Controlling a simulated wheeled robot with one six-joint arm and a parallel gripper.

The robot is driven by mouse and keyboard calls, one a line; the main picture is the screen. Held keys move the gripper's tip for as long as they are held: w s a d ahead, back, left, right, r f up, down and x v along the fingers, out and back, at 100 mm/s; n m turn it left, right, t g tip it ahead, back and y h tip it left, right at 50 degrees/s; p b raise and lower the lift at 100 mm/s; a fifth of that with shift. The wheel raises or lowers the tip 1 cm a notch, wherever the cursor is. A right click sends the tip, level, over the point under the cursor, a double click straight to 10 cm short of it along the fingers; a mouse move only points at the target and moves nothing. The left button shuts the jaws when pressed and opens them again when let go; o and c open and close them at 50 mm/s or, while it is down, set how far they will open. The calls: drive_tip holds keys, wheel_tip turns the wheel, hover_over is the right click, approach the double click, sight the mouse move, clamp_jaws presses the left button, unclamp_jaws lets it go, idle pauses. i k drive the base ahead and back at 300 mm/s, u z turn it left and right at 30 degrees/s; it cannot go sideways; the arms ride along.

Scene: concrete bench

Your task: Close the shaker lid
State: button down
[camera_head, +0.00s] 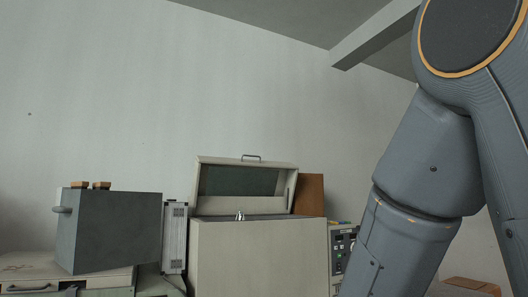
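The shaker (260,258) is a beige box-shaped machine at the lower middle of the head view. Its lid (286,167) stands raised at the back, with a dark window pane (240,181) and a small metal handle (251,157) on its top edge. A small shiny metal object (239,215) shows at the rim of the shaker's opening; the rest of the inside is hidden. My arm fills the right side of the view and runs down out of the picture. My gripper is not in view.
A dark grey box (115,228) with two brown blocks on top stands to the left. A narrow grey unit (174,238) is between it and the shaker. A brown panel (310,194) stands behind the lid's right side. A control panel (342,249) is at the shaker's right.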

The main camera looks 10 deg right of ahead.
sight(213, 176)
drive_tip(key=z, duration=0.75)
drive_tip(key=i, duration=1.7)
drive_tip(key=u, duration=0.8)
